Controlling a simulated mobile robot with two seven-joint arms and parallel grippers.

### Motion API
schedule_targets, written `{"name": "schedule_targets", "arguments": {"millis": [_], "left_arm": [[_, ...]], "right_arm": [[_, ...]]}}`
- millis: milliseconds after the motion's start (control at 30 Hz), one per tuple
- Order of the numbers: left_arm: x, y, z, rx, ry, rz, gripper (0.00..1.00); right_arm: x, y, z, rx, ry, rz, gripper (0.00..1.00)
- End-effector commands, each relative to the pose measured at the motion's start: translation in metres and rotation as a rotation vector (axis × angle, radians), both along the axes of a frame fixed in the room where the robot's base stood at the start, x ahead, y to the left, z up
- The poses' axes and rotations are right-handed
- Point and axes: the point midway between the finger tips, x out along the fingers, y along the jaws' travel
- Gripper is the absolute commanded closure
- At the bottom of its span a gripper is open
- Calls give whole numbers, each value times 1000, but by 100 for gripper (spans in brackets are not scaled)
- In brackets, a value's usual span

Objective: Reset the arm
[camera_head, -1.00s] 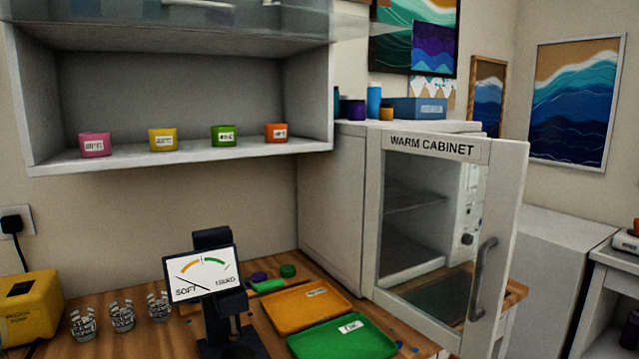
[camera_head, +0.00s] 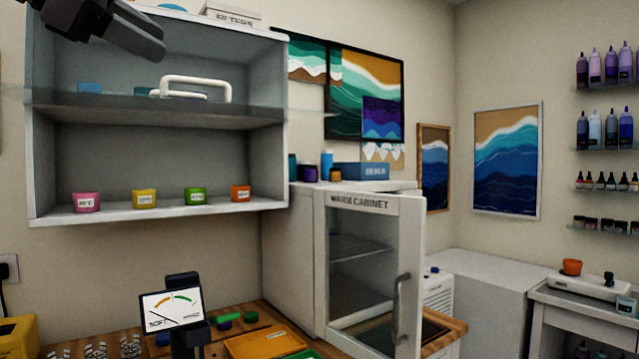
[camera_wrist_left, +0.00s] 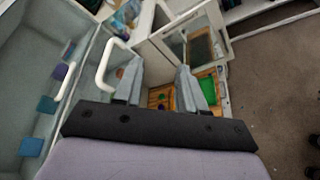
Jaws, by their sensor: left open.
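My left gripper (camera_head: 150,38) shows dark at the top left of the head view, raised in front of the upper part of the wall cabinet (camera_head: 160,212). In the left wrist view the gripper (camera_wrist_left: 158,85) has its two grey fingers apart with nothing between them. The cabinet's white handle (camera_head: 195,88) is below the gripper in the head view. It shows just left of the fingers in the left wrist view (camera_wrist_left: 108,68); I cannot tell how close it is. My right gripper is not in view.
Several coloured cups, including a pink one (camera_head: 86,202), stand on the lower shelf. The warm cabinet (camera_head: 305,255) has its glass door (camera_head: 408,300) swung out. A meter (camera_head: 171,309), an orange tray (camera_head: 265,345) and small glasses are on the bench.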

Motion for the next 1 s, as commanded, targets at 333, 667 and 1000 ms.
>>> {"name": "schedule_targets", "arguments": {"millis": [333, 667, 1000], "left_arm": [[85, 29, -142, 250, 6, 60, 60], [119, 49, -306, 577, 21, 36, 60], [95, 56, -469, 924, 42, -102, 60]], "right_arm": [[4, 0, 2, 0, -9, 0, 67], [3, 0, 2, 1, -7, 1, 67], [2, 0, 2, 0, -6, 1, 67]]}}
